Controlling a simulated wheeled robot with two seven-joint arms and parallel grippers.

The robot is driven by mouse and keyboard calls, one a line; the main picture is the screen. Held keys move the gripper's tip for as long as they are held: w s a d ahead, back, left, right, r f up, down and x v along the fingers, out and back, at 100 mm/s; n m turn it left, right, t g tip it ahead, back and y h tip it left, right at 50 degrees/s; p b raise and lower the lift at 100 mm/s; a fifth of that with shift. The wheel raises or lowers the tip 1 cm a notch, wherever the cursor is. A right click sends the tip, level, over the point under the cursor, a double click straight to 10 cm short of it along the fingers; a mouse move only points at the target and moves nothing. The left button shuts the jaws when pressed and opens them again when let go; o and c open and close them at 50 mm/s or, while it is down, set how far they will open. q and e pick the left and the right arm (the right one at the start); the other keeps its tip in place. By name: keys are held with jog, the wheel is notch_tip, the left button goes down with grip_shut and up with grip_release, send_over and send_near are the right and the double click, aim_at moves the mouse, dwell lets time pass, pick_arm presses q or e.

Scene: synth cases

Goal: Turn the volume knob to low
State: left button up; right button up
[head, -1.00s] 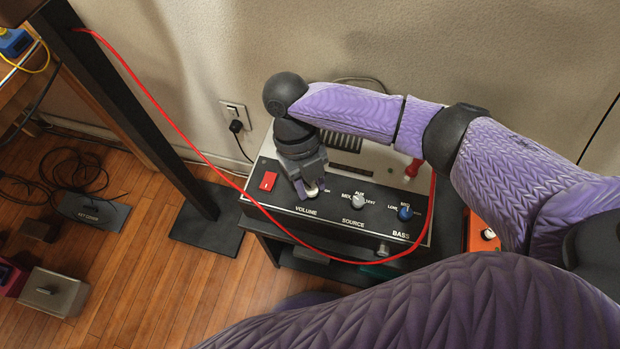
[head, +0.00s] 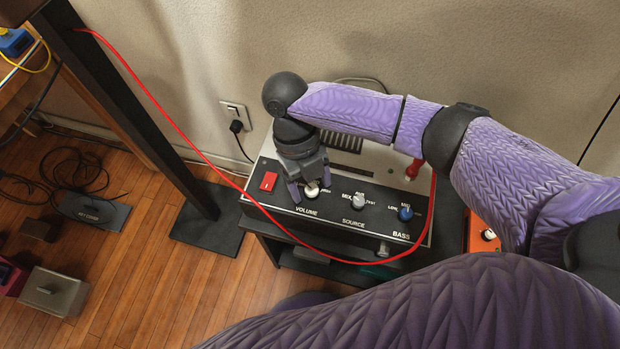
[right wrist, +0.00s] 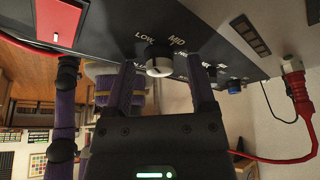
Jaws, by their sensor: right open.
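The volume knob (head: 312,188) is a small pale knob above the word VOLUME, at the left of the black sloping panel of an amplifier (head: 275,206). My right gripper (head: 309,185) is open at the knob, one finger on each side of it. In the right wrist view the knob (right wrist: 158,58) shows between the two fingertips (right wrist: 160,64), with gaps beside it. The labels LOW and MID can be read near it. I cannot tell clearly where its pointer stands. My left gripper is not in view.
A red switch (head: 268,181) is left of the knob. The source knob (head: 359,198) and blue bass knob (head: 405,213) are to the right. A red cable (head: 300,240) hangs across the panel's front edge to a red plug (head: 415,170). A dark post (head: 130,105) stands left.

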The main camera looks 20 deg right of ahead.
jog(key=p+v, duration=0.2)
jog(key=v, duration=0.7)
jog(key=shift+w+r+p, duration=0.15)
jog(key=shift+r+p, duration=0.25)
